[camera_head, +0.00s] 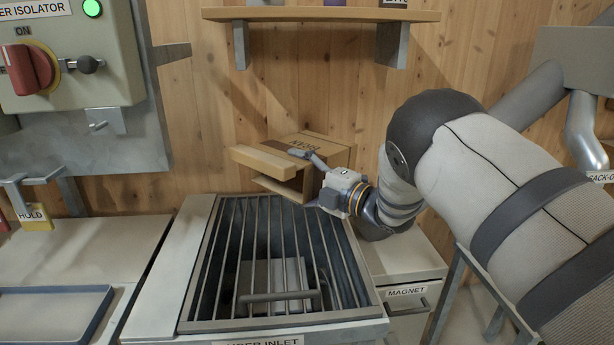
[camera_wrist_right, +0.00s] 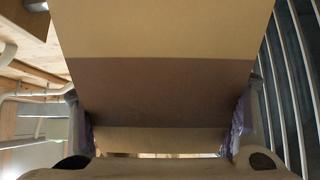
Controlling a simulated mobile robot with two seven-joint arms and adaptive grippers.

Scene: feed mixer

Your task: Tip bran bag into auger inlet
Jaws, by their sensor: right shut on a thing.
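The bran bag (camera_head: 318,145) is a tan, box-like bag with a brown band and dark lettering. It is tilted above the back right part of the auger inlet (camera_head: 168,275), a pale-rimmed hopper with a bar grate. My right gripper (camera_head: 312,180) is shut on the bag, with its arm coming in from the right. In the right wrist view the bag (camera_wrist_right: 160,85) fills the space between the two fingers of the right gripper (camera_wrist_right: 160,132). No bran is seen falling, and the bag's far side is hidden. My left gripper is not in view.
A wooden shelf (camera_head: 320,14) hangs on the plank wall above. The isolator box (camera_head: 110,60) with a red knob and lit green lamp is at upper left. A blue-rimmed tray (camera_head: 50,315) lies at lower left. The magnet drawer (camera_head: 405,300) is right of the inlet.

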